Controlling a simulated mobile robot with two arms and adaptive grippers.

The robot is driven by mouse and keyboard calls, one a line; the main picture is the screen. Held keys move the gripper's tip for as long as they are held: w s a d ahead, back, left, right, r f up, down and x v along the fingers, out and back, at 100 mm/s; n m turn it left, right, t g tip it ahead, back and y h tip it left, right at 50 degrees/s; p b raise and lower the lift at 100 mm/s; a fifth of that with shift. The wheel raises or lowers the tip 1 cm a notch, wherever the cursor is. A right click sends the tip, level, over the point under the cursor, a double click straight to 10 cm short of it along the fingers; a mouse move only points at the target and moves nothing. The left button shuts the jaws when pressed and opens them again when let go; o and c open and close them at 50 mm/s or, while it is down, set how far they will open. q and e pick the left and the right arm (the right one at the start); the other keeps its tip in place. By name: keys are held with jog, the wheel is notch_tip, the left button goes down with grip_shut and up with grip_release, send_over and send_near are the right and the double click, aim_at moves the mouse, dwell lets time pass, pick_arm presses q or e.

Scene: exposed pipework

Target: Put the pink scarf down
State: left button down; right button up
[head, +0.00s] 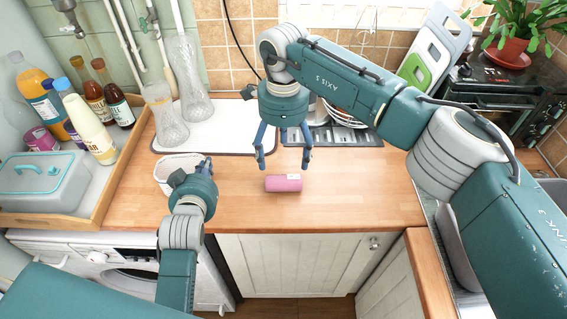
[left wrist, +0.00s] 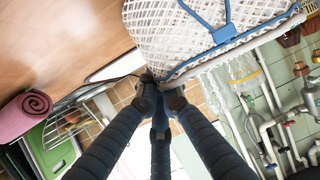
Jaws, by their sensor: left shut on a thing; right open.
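The pink scarf (head: 283,184) is a small roll lying on the wooden counter near its front edge. In the left wrist view the pink scarf (left wrist: 24,112) shows its spiral end at the left. My right gripper (head: 283,158) is open just above and behind the scarf, its fingers apart and pointing down, with nothing between them. My left gripper (head: 206,166) is left of the scarf, at a white basket (head: 172,165). In the left wrist view its fingers (left wrist: 158,86) close on the rim of this white woven basket (left wrist: 180,35). My left arm partly hides the basket.
A white mat (head: 215,133) with tall glass vases lies behind the basket. A wooden tray (head: 110,190) with bottles and a lidded box stands at left. A dish rack (head: 345,137) with plates is behind my right gripper. Bare counter (head: 360,190) lies right of the scarf.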

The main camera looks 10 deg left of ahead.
aim_at(284, 181)
notch_tip(284, 181, down, 7)
jog(key=shift+a+r, duration=0.1)
jog(key=f, duration=0.4)
jog(key=shift+d+f, duration=0.25)
jog(key=shift+f, duration=0.1)
jog(key=shift+w+f, duration=0.1)
jog(key=shift+f, duration=0.3)
jog(key=c, duration=1.4)
jog(key=shift+r, duration=0.2)
notch_tip(284, 181, up, 10)
jog(key=shift+f, duration=0.1)
notch_tip(284, 181, down, 10)
jog(key=shift+r, duration=0.1)
